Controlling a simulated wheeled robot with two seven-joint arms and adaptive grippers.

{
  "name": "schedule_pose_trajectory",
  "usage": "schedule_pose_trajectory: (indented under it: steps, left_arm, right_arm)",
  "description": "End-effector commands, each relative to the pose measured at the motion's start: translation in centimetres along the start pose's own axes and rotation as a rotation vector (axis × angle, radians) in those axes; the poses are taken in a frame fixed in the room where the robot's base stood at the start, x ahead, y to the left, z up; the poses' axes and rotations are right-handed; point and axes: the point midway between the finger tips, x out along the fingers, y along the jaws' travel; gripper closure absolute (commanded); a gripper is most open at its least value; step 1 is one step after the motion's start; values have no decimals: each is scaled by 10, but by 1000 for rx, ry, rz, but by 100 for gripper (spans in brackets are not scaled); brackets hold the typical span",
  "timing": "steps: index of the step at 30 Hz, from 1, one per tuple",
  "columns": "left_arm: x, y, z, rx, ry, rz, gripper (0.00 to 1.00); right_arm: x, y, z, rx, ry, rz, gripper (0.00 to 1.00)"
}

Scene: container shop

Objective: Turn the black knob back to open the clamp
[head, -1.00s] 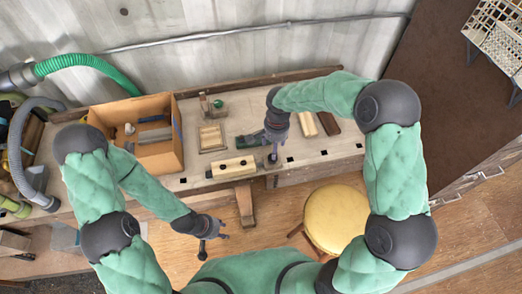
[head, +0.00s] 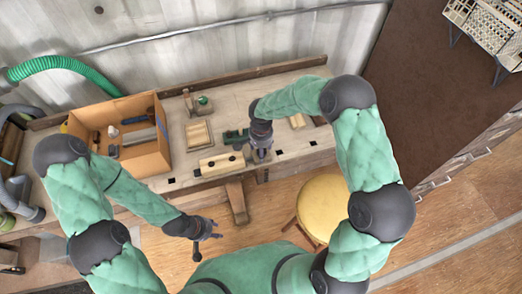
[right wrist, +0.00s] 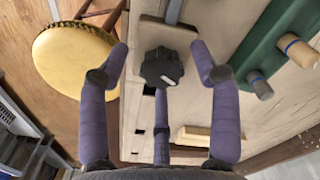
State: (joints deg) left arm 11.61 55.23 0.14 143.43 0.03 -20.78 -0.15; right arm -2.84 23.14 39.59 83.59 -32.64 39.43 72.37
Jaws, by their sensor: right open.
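The black knob (right wrist: 161,68) of the clamp has a white mark and sits at the bench edge in the right wrist view. A grey metal bar (right wrist: 174,11) of the clamp shows just above it. My right gripper (right wrist: 161,62) is open, with fingers spread to the left, right and below the knob; gaps show between the side fingers and the knob. In the head view my right gripper (head: 261,150) is over the front edge of the workbench (head: 295,140) and largely hides the clamp. My left gripper (head: 210,229) is open and empty in front of the bench.
A wooden block (head: 221,163) lies on the bench left of my right gripper. A cardboard box (head: 140,152) with tools stands further left. A yellow stool (head: 325,208) stands in front.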

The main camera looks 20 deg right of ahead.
Motion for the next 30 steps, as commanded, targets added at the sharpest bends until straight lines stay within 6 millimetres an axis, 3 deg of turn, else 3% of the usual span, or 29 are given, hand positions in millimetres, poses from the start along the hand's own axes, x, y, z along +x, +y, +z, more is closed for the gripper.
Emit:
schedule_pose_trajectory:
  steps: [8,14,15,30]
  left_arm:
    - [0,0,0,0,0,0,60]
    - [0,0,0,0,0,0,60]
    - [0,0,0,0,0,0,60]
    - [0,0,0,0,0,0,60]
  right_arm:
    - [1,0,0,0,0,0,37]
    - [1,0,0,0,0,0,88]
    - [1,0,0,0,-1,0,91]
    - [2,0,2,-107,-4,1,92]
